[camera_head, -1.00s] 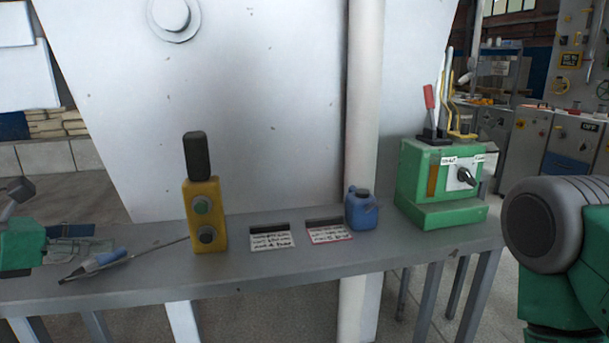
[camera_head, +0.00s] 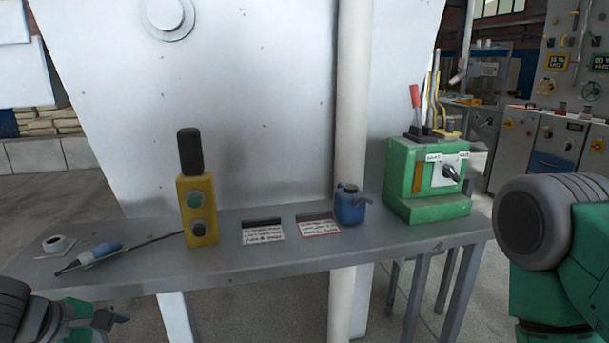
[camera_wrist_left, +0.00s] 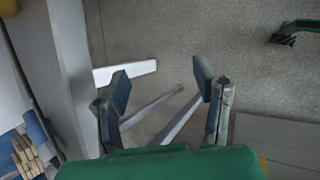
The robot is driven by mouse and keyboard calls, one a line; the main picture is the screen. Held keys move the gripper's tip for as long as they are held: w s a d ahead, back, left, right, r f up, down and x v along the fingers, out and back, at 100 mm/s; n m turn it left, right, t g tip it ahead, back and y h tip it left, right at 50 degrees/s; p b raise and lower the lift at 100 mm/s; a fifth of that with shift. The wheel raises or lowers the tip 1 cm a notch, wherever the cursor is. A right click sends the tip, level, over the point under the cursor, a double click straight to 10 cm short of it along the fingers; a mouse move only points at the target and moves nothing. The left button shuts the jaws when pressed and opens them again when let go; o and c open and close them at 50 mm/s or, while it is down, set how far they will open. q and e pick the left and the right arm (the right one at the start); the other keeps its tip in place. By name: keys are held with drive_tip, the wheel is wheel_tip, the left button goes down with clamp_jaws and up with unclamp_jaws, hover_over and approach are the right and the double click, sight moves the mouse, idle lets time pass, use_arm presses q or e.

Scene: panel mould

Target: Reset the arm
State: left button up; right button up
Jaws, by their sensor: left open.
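My left gripper (camera_wrist_left: 160,85) is open and empty in the left wrist view, its two fingers apart over the grey floor. In the head view my left arm comes in at the lower left, below and in front of the table's front edge, with the gripper (camera_head: 105,325) partly cut off by the frame bottom. It is apart from the table items. My right arm (camera_head: 560,240) shows at the right edge as a grey and green link. The right gripper is not in view.
A large pale panel (camera_head: 250,110) stands behind. Open floor lies in front.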

use_arm(q)
drive_tip(key=s+d+f+m+g+y, duration=0.3)
drive_tip(key=s+f+m+g, duration=0.3)
drive_tip(key=s+f+m, duration=1.6)
drive_tip(key=shift+s, duration=1.15)
drive_tip(key=shift+d+r, duration=0.1)
drive_tip(key=shift+d, duration=0.05)
